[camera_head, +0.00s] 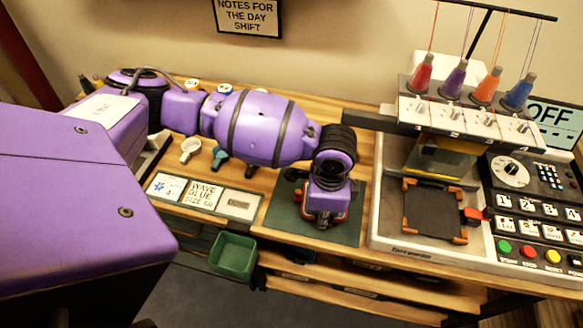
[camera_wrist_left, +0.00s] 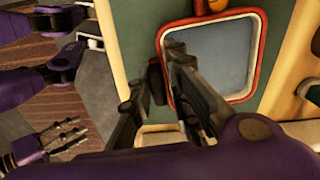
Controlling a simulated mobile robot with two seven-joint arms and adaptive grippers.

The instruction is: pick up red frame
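The red frame (camera_wrist_left: 257,70) has a grey-blue panel inside and lies on a green mat (camera_head: 280,225). In the head view only small parts of the red frame (camera_head: 343,216) show at the sides of my left gripper (camera_head: 325,218), which is pointed down over it. In the left wrist view my left gripper (camera_wrist_left: 160,68) has its two dark fingers apart, at the frame's left edge. I cannot tell whether they touch it. A gripper with spread grey fingers, seemingly my right gripper (camera_wrist_left: 75,135), shows at the lower left, away from the mat.
An embroidery machine (camera_head: 450,130) with coloured thread cones and an orange-cornered hoop (camera_head: 435,210) stands right of the mat. A label tray (camera_head: 205,197) lies to its left. A green bin (camera_head: 233,255) sits below the table edge.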

